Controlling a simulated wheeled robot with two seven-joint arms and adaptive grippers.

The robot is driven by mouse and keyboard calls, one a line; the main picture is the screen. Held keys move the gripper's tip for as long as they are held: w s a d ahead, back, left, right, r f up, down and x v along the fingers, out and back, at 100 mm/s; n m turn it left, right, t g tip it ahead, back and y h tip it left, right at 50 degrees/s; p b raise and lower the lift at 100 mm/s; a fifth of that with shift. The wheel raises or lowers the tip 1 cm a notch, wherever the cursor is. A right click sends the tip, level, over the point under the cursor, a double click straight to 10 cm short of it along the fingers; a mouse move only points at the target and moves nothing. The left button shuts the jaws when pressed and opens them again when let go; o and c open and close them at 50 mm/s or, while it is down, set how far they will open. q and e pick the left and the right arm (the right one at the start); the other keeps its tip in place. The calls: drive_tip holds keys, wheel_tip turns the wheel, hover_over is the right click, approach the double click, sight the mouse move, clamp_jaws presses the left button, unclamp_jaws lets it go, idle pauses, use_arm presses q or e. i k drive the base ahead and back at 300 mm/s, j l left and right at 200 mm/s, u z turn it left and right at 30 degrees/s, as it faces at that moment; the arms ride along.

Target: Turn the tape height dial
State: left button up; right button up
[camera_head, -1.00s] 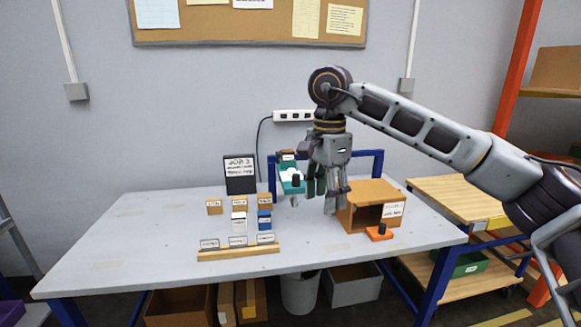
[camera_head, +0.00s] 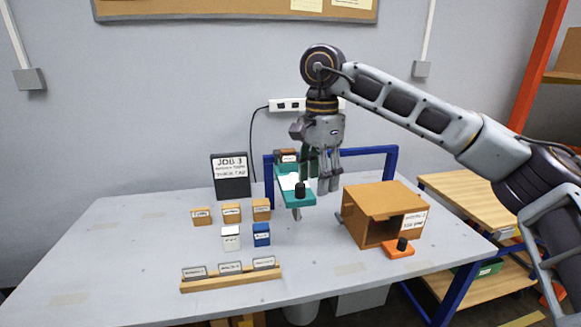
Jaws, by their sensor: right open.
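A teal device (camera_head: 287,199) with a white sheet and a black knob (camera_head: 300,191) stands near the middle of the table. A second black knob (camera_head: 402,244) sits on an orange base (camera_head: 398,252) at the right, in front of the orange-brown box. No readable label shows which knob is the tape height dial. My right gripper (camera_head: 327,182) points down, open and empty, just right of and apparently behind the teal device. It looks apart from both knobs. My left gripper is out of view.
The open-fronted box (camera_head: 385,199) stands right of my gripper. A blue frame (camera_head: 375,151) runs behind. A black job sign (camera_head: 231,177), several small labelled blocks (camera_head: 231,213) and a wooden card rack (camera_head: 232,280) stand at the left. The table's left side is clear.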

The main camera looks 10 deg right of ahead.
sight(293, 177)
drive_tip(key=i, duration=0.95)
